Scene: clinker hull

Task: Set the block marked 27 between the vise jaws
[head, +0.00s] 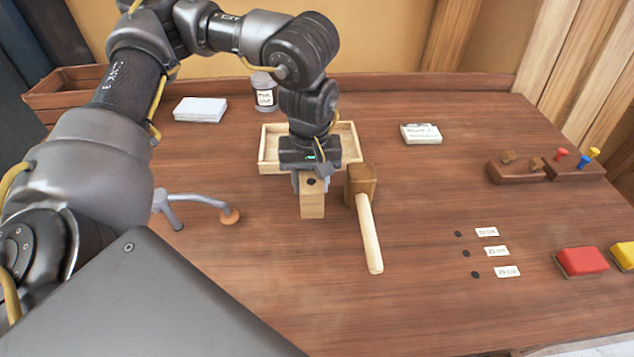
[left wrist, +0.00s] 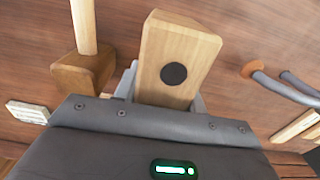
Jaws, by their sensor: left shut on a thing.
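My left gripper (head: 311,177) is shut on a pale wooden block (head: 312,205), gripped at its upper part and pointing down in front of the shallow tray. In the left wrist view the block (left wrist: 178,60) sits between the fingers, with a round black dot on its face. I see no readable number on it. I cannot tell whether its lower end touches the bench. No vise jaws can be made out clearly in either view. My right gripper is not in view.
A mallet (head: 361,190) lies close right of the block; a bent grey rod with an orange end (head: 229,215) is at left. A wooden tray (head: 350,140) is behind. Labelled cards (head: 496,251), dark dots and a red block (head: 582,261) are at right. The front middle bench is clear.

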